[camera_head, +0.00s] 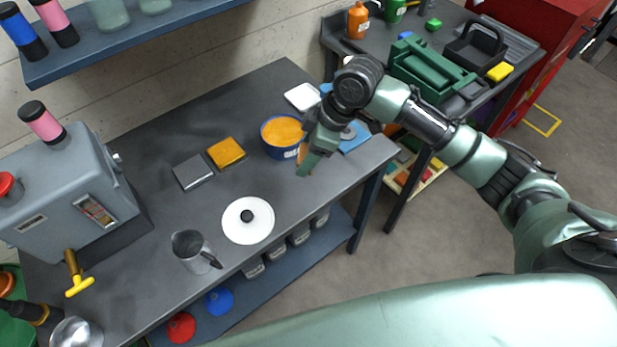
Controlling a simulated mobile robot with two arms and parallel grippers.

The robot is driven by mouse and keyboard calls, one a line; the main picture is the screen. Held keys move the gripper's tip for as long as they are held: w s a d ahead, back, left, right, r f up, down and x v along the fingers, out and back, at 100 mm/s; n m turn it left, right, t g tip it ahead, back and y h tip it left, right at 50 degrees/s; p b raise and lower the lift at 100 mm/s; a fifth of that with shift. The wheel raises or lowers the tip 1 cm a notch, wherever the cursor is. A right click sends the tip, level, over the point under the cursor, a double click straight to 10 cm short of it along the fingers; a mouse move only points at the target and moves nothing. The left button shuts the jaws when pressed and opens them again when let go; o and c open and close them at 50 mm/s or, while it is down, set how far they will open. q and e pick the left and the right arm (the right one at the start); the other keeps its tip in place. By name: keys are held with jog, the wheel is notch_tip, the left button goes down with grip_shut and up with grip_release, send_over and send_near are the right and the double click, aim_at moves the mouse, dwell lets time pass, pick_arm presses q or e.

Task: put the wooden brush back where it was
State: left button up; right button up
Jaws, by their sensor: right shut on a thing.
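My right gripper (306,168) is over the right part of the dark workbench (150,165), just right of a blue bowl of orange material (283,133). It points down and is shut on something. Only a narrow orange-brown sliver, which looks like the wooden brush (302,153), shows beside the fingers; the rest is hidden by the gripper. I cannot tell whether it touches the bench. My left gripper is not in view.
A blue flat item (352,138) lies right of the gripper. The bench's front right is clear.

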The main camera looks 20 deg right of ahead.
notch_tip(320, 180, down, 6)
jog(key=shift+s+r+p, duration=0.1)
jog(key=shift+p, duration=0.25)
notch_tip(320, 180, down, 4)
jog(key=shift+f+p, duration=0.1)
jog(key=shift+p, duration=0.3)
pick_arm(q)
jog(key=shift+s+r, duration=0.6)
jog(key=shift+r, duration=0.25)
pick_arm(e)
jog(key=shift+f, duration=0.25)
jog(key=shift+f, duration=0.15)
jog(key=o, duration=1.5)
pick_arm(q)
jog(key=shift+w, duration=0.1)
